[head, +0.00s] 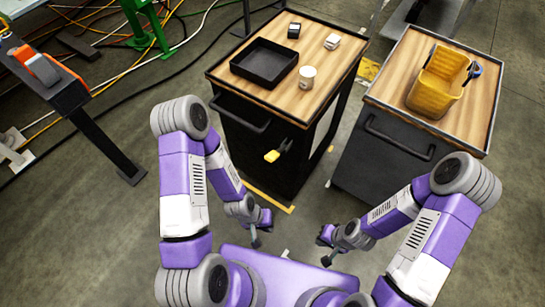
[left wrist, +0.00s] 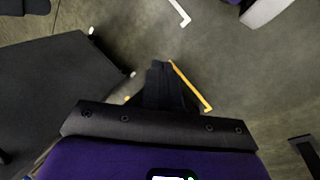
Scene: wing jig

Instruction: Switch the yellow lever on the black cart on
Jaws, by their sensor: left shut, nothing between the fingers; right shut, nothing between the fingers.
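The yellow lever (head: 272,156) is on the front of the black cart (head: 240,150), below the cart's handle and towards its right side. Its yellow end points down and left from a black mount. My left gripper (head: 256,243) is shut and empty, low in front of the cart and well below the lever, apart from it. In the left wrist view its closed dark fingers (left wrist: 163,68) point over bare floor, and the lever cannot be made out. My right gripper (head: 326,260) is shut and empty, further right and clear of both carts.
On the cart's wooden top stand a black tray (head: 240,66), a white cup (head: 307,77) and two small boxes. A second dark cart (head: 365,160) to the right bears a yellow bin (head: 437,85). A post-mounted orange device (head: 37,65) stands at left. Floor before the carts is clear.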

